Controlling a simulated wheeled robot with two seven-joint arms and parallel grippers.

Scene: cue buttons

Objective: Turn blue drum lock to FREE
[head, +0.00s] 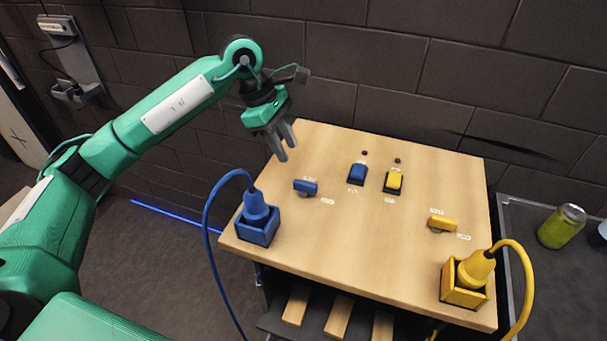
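The blue drum lock (306,187) looks like a small blue bar-shaped knob on the left part of the wooden table top. One small white label lies behind it and one lies at its front right; their text is too small to read. The bar lies roughly sideways, slightly tilted, and I cannot tell which label it points to. My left gripper (286,149) hangs above the table's back left edge, behind and left of the knob. Its two fingers point down, apart and empty, not touching anything. My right gripper is not in view.
A blue plug (257,208) with a cable stands in a blue box at the left edge. A blue button (357,174) and a yellow button (393,182) sit centrally. A yellow knob (442,224) and yellow plug (475,268) are right. A green can (561,226) stands beyond.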

